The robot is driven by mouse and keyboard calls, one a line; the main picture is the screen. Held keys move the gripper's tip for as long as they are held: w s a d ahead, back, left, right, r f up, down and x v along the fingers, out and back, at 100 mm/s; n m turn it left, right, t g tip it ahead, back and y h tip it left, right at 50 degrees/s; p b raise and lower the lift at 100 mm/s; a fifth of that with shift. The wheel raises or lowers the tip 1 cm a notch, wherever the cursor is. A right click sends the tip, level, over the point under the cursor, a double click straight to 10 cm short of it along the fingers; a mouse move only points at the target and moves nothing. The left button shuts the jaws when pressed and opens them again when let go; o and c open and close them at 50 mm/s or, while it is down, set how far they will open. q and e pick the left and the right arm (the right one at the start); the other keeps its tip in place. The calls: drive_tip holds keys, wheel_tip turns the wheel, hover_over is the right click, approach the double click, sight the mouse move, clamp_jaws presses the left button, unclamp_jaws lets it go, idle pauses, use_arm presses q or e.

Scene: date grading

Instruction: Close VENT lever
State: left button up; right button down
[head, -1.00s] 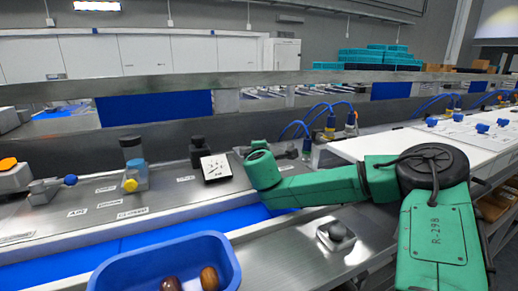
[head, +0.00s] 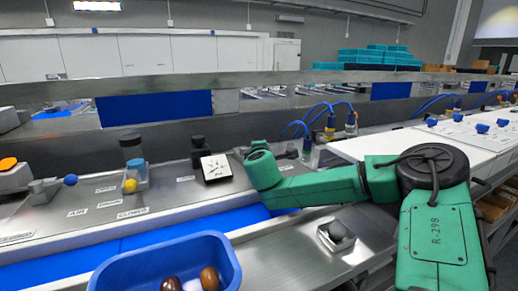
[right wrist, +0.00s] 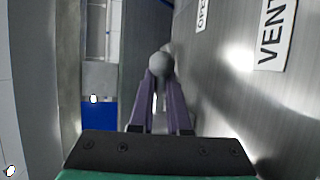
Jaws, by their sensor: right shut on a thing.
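In the right wrist view, the VENT label (right wrist: 272,35) is on the metal panel at the upper right, with part of another label (right wrist: 202,14) beside it. My right gripper (right wrist: 160,75) is shut on a round grey knob (right wrist: 160,62), which sits between the tips of its purple fingers. I take this knob to be the VENT lever's end; its shaft is mostly hidden. In the head view, my right arm reaches left over the metal panel, and its fingers are hidden behind the green wrist. My left gripper is not in view.
A blue tray (head: 110,277) with dark date-like items stands at the bottom. On the panel are a blue-knobbed lever (head: 70,180), a yellow knob (head: 130,186) and a white dial (head: 216,167). A small grey ball-topped device (head: 338,231) sits below my arm.

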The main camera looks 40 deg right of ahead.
drive_tip(key=m+g+h+b, duration=0.2)
drive_tip(key=b, duration=0.1)
drive_tip(key=s+m+g+h+b, duration=0.1)
drive_tip(key=shift+a+f+b, duration=0.15)
drive_tip(key=shift+a+b, duration=0.1)
drive_tip(key=shift+b, duration=0.15)
drive_tip(key=shift+s+a+r+m+g+h+b, duration=0.15)
drive_tip(key=shift+m+g+h+b, duration=0.1)
drive_tip(key=shift+m+g, duration=0.2)
drive_tip(key=shift+s+r+m+g+h+b, duration=0.15)
drive_tip(key=shift+m+g+h, duration=0.15)
drive_tip(key=shift+g, duration=0.25)
